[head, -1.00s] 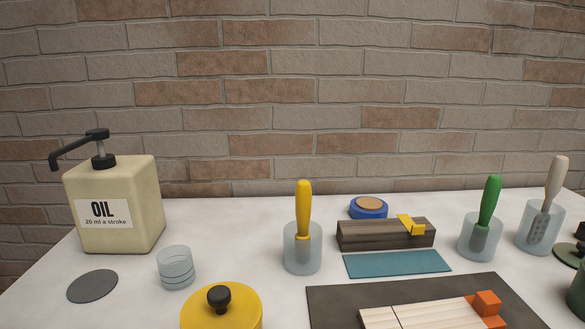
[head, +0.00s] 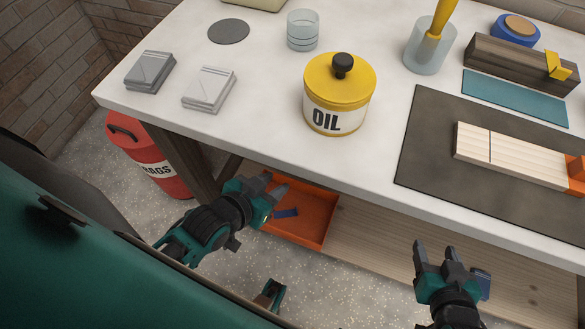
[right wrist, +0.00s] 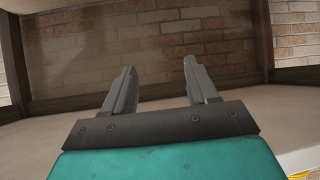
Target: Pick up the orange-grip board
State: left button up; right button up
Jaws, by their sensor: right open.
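The orange-grip board (head: 512,156) is a pale wooden plank with a dark line across it, lying on the dark mat at the right of the head view. Its orange grip (head: 576,174) is at its right end, cut by the picture edge. My right gripper (head: 433,248) is open and empty, in front of the table edge and apart from the board. Its two spread fingers also show in the right wrist view (right wrist: 160,70). My left gripper (head: 272,192) is over the orange tray side, left of the board; its jaw opening is unclear.
The white table (head: 270,118) carries a yellow oil tin (head: 338,95), a glass (head: 303,30), grey blocks (head: 208,89), a dark mat (head: 428,125), a teal strip (head: 513,97) and a yellow-handled tool in a cup (head: 428,50).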

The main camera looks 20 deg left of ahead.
aim_at(514, 157)
jog(key=k+l, duration=0.35)
jog(key=k, duration=0.2)
jog(key=k+l, duration=0.35)
jog(key=k, duration=0.15)
jog(key=k+l, duration=0.35)
jog(key=k, duration=0.2)
